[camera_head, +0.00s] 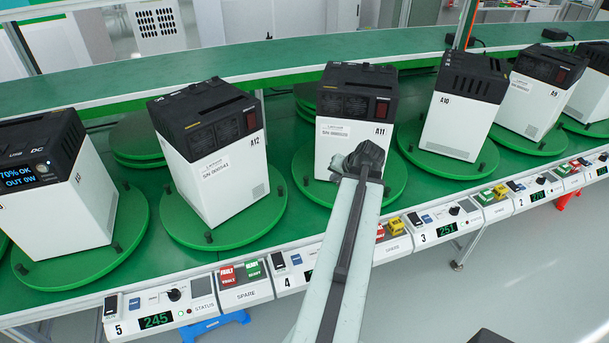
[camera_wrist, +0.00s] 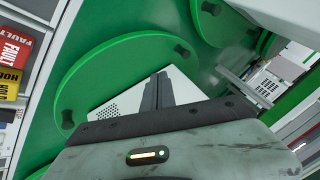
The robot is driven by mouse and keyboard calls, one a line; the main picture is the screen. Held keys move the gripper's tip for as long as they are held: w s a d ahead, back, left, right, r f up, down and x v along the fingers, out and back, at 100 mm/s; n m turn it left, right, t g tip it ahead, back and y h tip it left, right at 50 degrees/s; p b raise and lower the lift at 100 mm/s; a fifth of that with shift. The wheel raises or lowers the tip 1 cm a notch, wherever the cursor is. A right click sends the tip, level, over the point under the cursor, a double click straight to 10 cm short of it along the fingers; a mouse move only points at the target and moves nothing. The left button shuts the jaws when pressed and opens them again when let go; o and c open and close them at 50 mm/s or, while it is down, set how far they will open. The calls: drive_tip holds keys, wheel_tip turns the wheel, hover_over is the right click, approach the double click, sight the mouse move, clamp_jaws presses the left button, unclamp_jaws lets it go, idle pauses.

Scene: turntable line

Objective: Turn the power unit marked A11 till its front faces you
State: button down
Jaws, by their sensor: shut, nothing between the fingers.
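The power unit marked A11 (camera_head: 347,130) stands upright on a green turntable disc (camera_head: 304,182) in the middle of the head view. Its near side has fan grilles, a red switch and a serial label; no display shows on it. My gripper (camera_head: 364,158) is shut and empty, in front of this side, hiding its lower right part. In the wrist view the closed fingers (camera_wrist: 158,92) lie over a white unit side with a perforated vent (camera_wrist: 108,110), above a green disc with dark knobs (camera_wrist: 100,62). I cannot tell whether the fingers touch the unit.
Unit A12 (camera_head: 222,180) stands to the left and A10 (camera_head: 458,115) to the right, each on its own disc. A unit with a lit display (camera_head: 60,190) is at far left. A control strip (camera_head: 245,285) with switches and coloured blocks runs along the front edge.

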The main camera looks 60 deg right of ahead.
drive_tip(key=b+x, duration=0.8)
drive_tip(key=x, duration=0.2)
drive_tip(key=shift+a+f, duration=0.1)
drive_tip(key=w, duration=0.3)
drive_tip(key=shift+w+a, duration=0.15)
drive_tip(key=shift+a, duration=0.1)
drive_tip(key=shift+w+a, duration=0.1)
drive_tip(key=shift+w, duration=0.35)
drive_tip(key=shift+a, duration=0.1)
